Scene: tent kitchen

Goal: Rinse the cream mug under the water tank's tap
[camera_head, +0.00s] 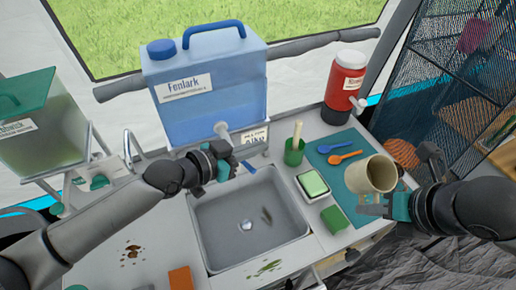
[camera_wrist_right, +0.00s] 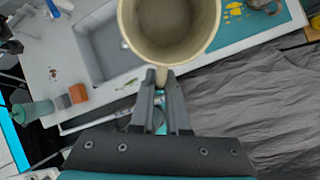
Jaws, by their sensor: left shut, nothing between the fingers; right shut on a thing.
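The cream mug (camera_head: 372,175) is above the teal mat at the right of the counter. My right gripper (camera_head: 372,204) is shut on it, at its handle as the right wrist view shows (camera_wrist_right: 160,78). In that view the mug (camera_wrist_right: 170,50) has its open mouth towards the camera. The blue water tank (camera_head: 210,100) stands behind the sink, its tap (camera_head: 222,130) at the lower front. My left gripper (camera_head: 246,167) is shut and empty, just below and right of the tap, over the sink's back edge. Whether it touches the tap is unclear.
The sink (camera_head: 246,226) is open in the middle. Between it and the mug stand a green cup (camera_head: 293,152), a soap dish (camera_head: 313,184) and a green sponge (camera_head: 334,218). A red jug (camera_head: 343,88) stands behind; an orange block (camera_head: 181,279) lies front left.

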